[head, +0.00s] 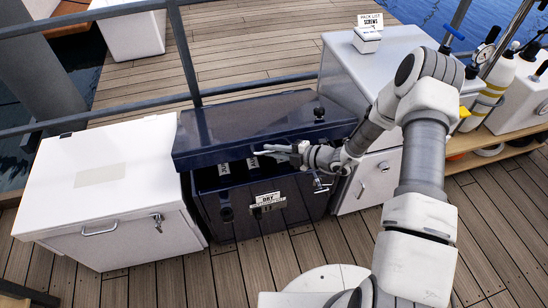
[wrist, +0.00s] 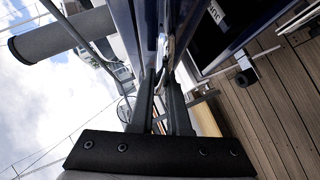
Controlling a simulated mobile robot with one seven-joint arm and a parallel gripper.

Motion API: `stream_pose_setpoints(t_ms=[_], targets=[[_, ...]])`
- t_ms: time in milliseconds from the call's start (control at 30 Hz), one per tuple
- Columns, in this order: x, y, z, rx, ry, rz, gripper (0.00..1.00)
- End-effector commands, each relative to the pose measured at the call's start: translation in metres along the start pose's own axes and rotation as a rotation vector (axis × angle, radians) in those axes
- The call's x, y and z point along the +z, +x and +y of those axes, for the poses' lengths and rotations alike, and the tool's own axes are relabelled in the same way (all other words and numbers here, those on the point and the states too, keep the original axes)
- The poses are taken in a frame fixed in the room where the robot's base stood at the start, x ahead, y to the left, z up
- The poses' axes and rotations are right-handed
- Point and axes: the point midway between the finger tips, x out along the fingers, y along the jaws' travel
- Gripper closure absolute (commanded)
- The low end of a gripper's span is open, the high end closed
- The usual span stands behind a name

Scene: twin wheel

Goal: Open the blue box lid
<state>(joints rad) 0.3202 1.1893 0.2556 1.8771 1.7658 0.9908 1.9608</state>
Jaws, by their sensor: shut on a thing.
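The dark blue box (head: 225,205) stands on the deck between two white boxes, with a "DRY" label on its front. Its blue lid (head: 230,125) is partly raised, and a dark gap shows between the lid's front edge and the box. My gripper (head: 268,151) is at the lid's front edge, reaching in from the right. In the wrist view my gripper (wrist: 170,75) is shut at the lid's edge (wrist: 124,35), by a small metal fitting (wrist: 165,45). The exact contact between the fingertips is hard to see.
A white box (head: 100,190) stands close on the left, and a white cabinet (head: 375,185) on the right. A grey railing (head: 100,128) runs behind the blue box. Cylinders (head: 485,95) stand at far right. Deck in front (head: 235,270) is clear.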

Motion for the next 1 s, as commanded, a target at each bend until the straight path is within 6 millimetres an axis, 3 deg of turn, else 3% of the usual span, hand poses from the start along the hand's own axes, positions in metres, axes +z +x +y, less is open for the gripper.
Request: stream_pose_setpoints(t_ms=[33, 100, 300, 900, 933, 1000], targets=[[-0.001, -0.003, 0.016, 0.005, -0.005, -0.002, 1.00], [-0.002, -0.003, 0.026, 0.005, -0.005, -0.002, 1.00], [-0.002, -0.003, 0.046, 0.006, -0.004, -0.002, 1.00], [-0.001, -0.002, 0.055, 0.005, -0.004, -0.003, 1.00], [-0.001, -0.002, 0.055, 0.005, -0.004, -0.003, 0.82], [-0.001, -0.002, 0.055, 0.005, -0.004, -0.003, 0.69]])
